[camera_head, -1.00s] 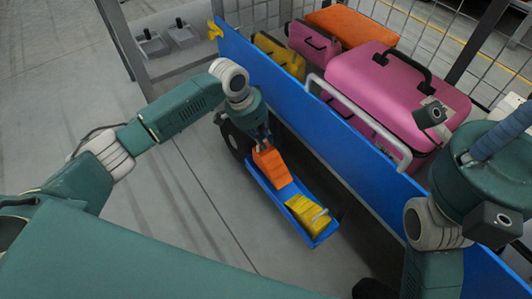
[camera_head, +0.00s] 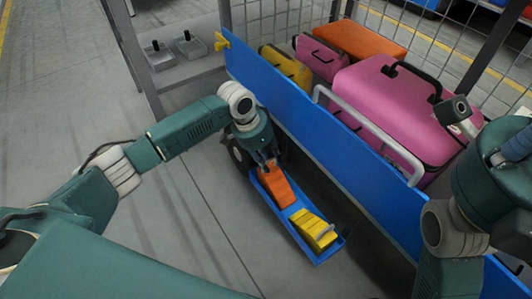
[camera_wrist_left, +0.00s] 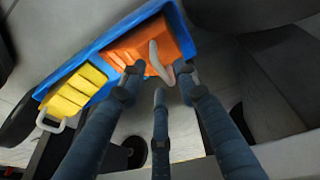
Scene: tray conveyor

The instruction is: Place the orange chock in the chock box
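The orange chock (camera_head: 277,187) lies in the far end of the long blue chock box (camera_head: 299,240), beside the yellow chock (camera_head: 313,229) at the near end. My left gripper (camera_head: 268,164) is right over the orange chock. In the left wrist view, the orange chock (camera_wrist_left: 125,47) rests inside the blue box wall (camera_wrist_left: 75,58), its pale handle (camera_wrist_left: 157,62) facing the fingers. The fingers of my left gripper (camera_wrist_left: 162,78) are spread around the handle, with gaps between them. My right arm shows at the right of the head view, but its gripper is out of sight.
The box is beside a cart with a blue side panel (camera_head: 330,135) and a white rail (camera_head: 370,130). The cart holds a large pink suitcase (camera_head: 385,95), smaller cases and an orange case (camera_head: 360,40). Open grey floor (camera_head: 190,225) lies to the left.

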